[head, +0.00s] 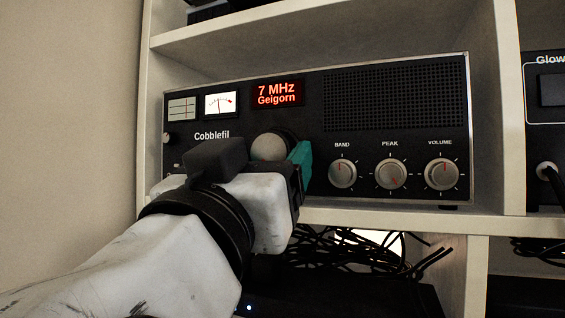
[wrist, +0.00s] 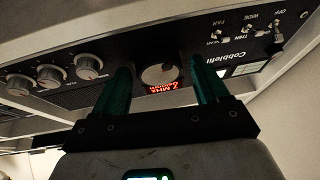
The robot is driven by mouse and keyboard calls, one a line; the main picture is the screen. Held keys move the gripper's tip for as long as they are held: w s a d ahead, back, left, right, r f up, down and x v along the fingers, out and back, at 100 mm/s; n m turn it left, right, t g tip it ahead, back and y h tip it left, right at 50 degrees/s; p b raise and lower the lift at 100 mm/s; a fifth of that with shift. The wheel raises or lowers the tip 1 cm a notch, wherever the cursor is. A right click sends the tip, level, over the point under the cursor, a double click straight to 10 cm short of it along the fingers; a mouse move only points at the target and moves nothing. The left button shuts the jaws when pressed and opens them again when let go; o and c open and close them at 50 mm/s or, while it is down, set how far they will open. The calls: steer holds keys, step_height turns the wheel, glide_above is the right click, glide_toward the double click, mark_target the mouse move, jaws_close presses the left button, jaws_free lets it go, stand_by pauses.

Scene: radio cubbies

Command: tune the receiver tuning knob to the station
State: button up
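The receiver (head: 230,135) is a black unit marked "Cobblefil" on a shelf. Its red display (head: 277,93) reads "7 MHz Geigorn". The large silver tuning knob (head: 268,148) is partly hidden by my arm in the head view. In the wrist view the tuning knob (wrist: 160,75) lies between the two teal fingertips of my gripper (wrist: 160,80). The fingers are open, with a gap visible on each side of the knob. In the head view my gripper (head: 285,158) is at the receiver's front, with one teal finger showing right of the knob.
The BAND (head: 342,174), PEAK (head: 390,175) and VOLUME (head: 441,174) knobs sit right of my gripper. Small switches (wrist: 247,30) show in the wrist view. Black cables (head: 345,250) lie in the cubby below. Another device (head: 545,120) stands beyond the right divider.

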steer(key=shift+o, duration=0.4)
steer(key=shift+s, duration=0.1)
steer(key=shift+s+a+f, duration=0.1)
steer(key=shift+s+f, duration=0.1)
steer(key=shift+s, duration=0.05)
steer(key=b+v, duration=0.2)
steer(key=v, duration=0.8)
steer(key=shift+b, duration=0.35)
steer(key=shift+r, duration=0.15)
stand_by(2.9)
